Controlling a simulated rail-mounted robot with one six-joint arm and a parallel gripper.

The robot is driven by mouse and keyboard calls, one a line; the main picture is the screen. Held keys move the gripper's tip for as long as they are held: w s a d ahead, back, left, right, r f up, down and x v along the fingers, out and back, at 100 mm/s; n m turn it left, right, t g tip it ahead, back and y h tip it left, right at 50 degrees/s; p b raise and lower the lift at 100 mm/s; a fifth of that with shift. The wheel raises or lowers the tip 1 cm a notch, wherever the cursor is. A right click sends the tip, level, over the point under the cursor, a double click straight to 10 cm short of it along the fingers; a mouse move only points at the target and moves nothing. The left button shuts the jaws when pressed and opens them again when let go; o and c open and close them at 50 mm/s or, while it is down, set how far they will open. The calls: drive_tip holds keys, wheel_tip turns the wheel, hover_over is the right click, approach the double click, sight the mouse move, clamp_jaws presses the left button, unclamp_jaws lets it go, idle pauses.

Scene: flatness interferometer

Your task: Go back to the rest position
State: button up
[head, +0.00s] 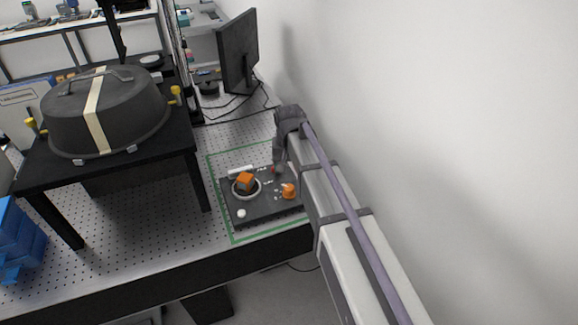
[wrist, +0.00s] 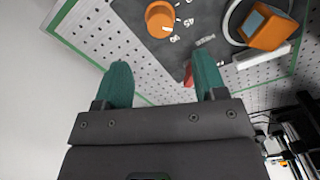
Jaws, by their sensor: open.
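My gripper (head: 278,168) hangs from my bent arm at the right end of the perforated table, over the far right part of a dark control panel (head: 262,208). In the wrist view its two green fingers (wrist: 162,60) are spread wide with nothing held between them. The panel carries an orange knob (head: 289,191), also in the wrist view (wrist: 158,20), and an orange block (head: 245,181) in a pale ring. A small red part (wrist: 188,76) shows beside the right finger, which partly hides it. Whether the finger touches it, I cannot tell.
A green outline (head: 226,218) surrounds the panel. A black stand with a dark lidded dome (head: 108,112) is to the left, and a monitor (head: 238,52) stands behind. The white wall (head: 430,120) is close on the right. Blue bins (head: 18,240) sit at far left.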

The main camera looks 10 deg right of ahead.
drive_tip(key=shift+r, duration=0.8)
drive_tip(key=s+d+f+n+b, duration=0.1)
drive_tip(key=s+d, duration=0.2)
drive_tip(key=s, duration=0.7)
drive_tip(key=s+d+f+b, duration=0.2)
drive_tip(key=s+d, duration=0.1)
drive_tip(key=s, duration=0.7)
drive_tip(key=shift+s+d+f+n, duration=0.25)
drive_tip(key=shift+s+f+n, duration=0.05)
drive_tip(key=shift+n, duration=0.1)
drive_tip(key=shift+c, duration=0.3)
